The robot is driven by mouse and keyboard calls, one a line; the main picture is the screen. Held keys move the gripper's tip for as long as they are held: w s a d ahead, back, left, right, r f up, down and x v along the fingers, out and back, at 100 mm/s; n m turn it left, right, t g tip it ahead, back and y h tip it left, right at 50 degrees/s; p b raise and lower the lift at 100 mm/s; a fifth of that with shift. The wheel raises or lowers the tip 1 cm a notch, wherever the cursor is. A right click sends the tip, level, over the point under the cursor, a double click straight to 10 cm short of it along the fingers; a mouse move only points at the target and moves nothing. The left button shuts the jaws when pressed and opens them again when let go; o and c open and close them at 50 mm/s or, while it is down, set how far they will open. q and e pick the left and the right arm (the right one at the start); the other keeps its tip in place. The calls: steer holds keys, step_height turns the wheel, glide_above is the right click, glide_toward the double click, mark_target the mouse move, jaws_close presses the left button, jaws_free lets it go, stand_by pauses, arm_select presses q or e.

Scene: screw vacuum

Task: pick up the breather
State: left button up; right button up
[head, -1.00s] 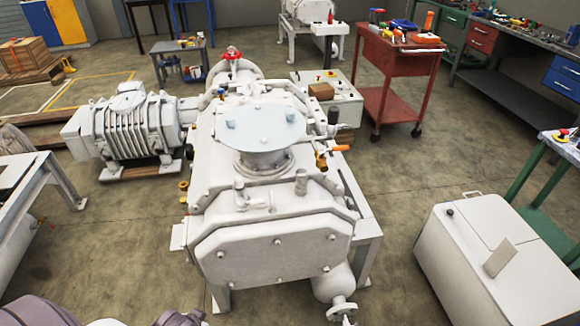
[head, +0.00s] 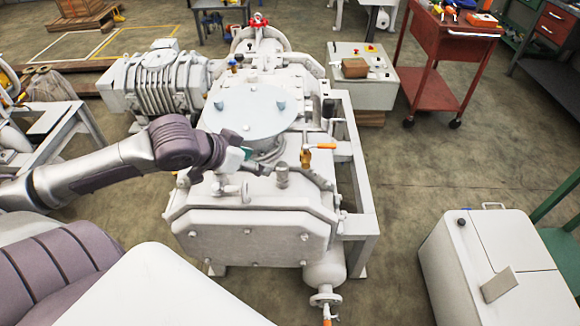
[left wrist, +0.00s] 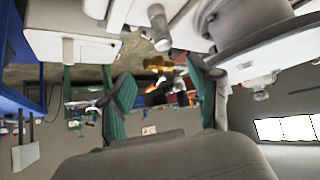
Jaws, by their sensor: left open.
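The big white vacuum pump (head: 245,240) stands in the middle of the head view. A short upright grey cylinder (head: 283,178), which looks like the breather, stands on its top behind the front cover. In the left wrist view a grey cylinder (left wrist: 157,20), probably the same one, shows upside down beyond the fingers. My left gripper (head: 246,160) is over the pump top, left of the cylinder and apart from it. Its green-padded fingers (left wrist: 164,92) are spread with nothing between them. The forearm hides part of the pump's left side. My right gripper is not in view.
A white cabinet (head: 480,260) stands at the right, with clear floor between.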

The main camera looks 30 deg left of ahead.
mark_target(279, 167)
arm_select(q)
steer(key=x, duration=0.7)
steer(key=shift+s+a+f+b, duration=0.1)
steer(key=shift+a+b, duration=0.1)
steer(key=shift+b, duration=0.15)
steer(key=shift+w+f, duration=0.35)
steer(key=p+x, duration=0.1)
steer(key=x, duration=0.4)
steer(key=shift+a+f, duration=0.1)
steer(key=shift+a, duration=0.05)
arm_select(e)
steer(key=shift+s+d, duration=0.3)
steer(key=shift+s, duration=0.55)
arm_select(q)
steer(key=c, duration=0.3)
jaws_close()
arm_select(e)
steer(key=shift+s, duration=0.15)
